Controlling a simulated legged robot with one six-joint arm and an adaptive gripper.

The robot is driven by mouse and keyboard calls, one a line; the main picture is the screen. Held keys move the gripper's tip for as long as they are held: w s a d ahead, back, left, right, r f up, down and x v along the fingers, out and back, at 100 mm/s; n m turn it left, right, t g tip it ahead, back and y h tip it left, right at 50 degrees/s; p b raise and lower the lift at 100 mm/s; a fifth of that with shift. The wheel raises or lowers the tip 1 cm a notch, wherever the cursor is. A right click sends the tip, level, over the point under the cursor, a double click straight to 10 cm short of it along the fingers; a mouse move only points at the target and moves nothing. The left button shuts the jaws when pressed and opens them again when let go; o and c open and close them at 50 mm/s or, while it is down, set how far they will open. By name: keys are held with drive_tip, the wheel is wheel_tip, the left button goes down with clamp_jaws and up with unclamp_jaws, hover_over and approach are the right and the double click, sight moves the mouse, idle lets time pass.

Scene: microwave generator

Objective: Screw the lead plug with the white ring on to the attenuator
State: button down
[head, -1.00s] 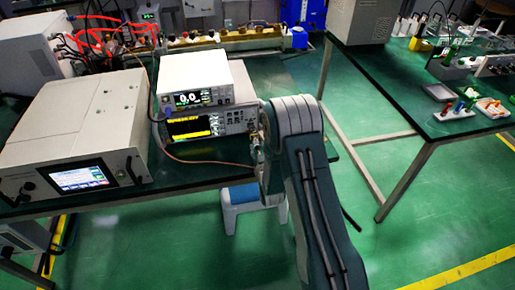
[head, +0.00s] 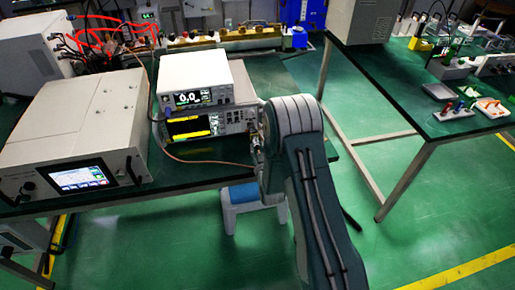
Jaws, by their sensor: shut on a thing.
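A thin pinkish-brown lead (head: 200,161) hangs down past the left side of the two stacked instruments and curves along the bench to the right. Its right end goes out of sight beside my arm, so I cannot make out the plug or its white ring. A small silvery part (head: 257,142), perhaps the attenuator, shows at the right end of the lower instrument (head: 205,128), close to my arm. My arm covers the area to its right. My gripper is hidden behind my arm, and I cannot see its fingers.
A large white unit with a lit screen (head: 75,130) stands on the left of the green bench. A smaller meter (head: 195,82) sits on the lower instrument. A blue-seated stool (head: 245,193) is under the bench. Another green table (head: 400,95) stands right, across open floor.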

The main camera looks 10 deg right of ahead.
drive_tip(key=shift+w, duration=0.7)
drive_tip(key=shift+c, duration=1.7)
unclamp_jaws()
drive_tip(key=s, duration=1.2)
drive_tip(key=shift+f, duration=0.1)
